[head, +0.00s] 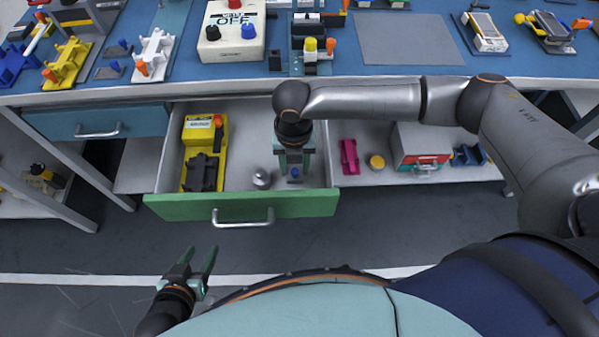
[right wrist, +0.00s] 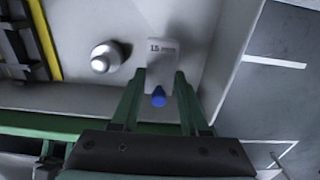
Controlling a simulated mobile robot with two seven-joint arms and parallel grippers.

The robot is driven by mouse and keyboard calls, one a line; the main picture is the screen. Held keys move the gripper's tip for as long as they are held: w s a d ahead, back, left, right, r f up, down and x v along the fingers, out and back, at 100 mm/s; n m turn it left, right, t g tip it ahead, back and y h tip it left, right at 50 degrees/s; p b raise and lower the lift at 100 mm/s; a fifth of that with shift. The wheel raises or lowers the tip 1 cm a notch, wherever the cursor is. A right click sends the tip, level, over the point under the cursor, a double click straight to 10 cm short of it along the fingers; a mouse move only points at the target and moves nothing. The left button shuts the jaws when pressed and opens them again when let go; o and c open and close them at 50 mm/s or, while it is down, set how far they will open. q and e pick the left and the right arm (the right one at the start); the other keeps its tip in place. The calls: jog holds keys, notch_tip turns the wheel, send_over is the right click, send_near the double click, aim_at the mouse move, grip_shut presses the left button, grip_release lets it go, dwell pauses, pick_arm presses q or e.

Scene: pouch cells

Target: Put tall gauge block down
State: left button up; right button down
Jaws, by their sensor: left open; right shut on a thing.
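The tall gauge block (right wrist: 161,52) shows in the right wrist view as a pale plate with a printed size label and a blue knob between my fingers. I cannot tell whether the block touches the drawer floor. My left gripper (head: 203,258) is open and empty, in front of the drawer, over the floor.
In the drawer, a silver knobbed weight (head: 261,179) stands left of the block, and a yellow holder with a black fixture (head: 203,155) lies along the left side. Right of the drawer, a shelf holds a magenta part (head: 349,157) and a grey-and-red box (head: 420,147). The blue bench top (head: 340,75) overhangs behind.

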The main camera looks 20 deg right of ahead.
aim_at(300, 168)
jog(key=f, duration=0.2)
jog(key=d+f+b, duration=0.1)
jog(key=f, duration=0.1)
jog(key=shift+w+d+f, duration=0.1)
jog(key=shift+f, duration=0.1)
jog(key=shift+f, duration=0.1)
jog(key=shift+c, duration=2.1)
grip_release()
notch_tip(300, 168, up, 11)
jog(key=p, duration=0.3)
jog(key=shift+r, duration=0.6)
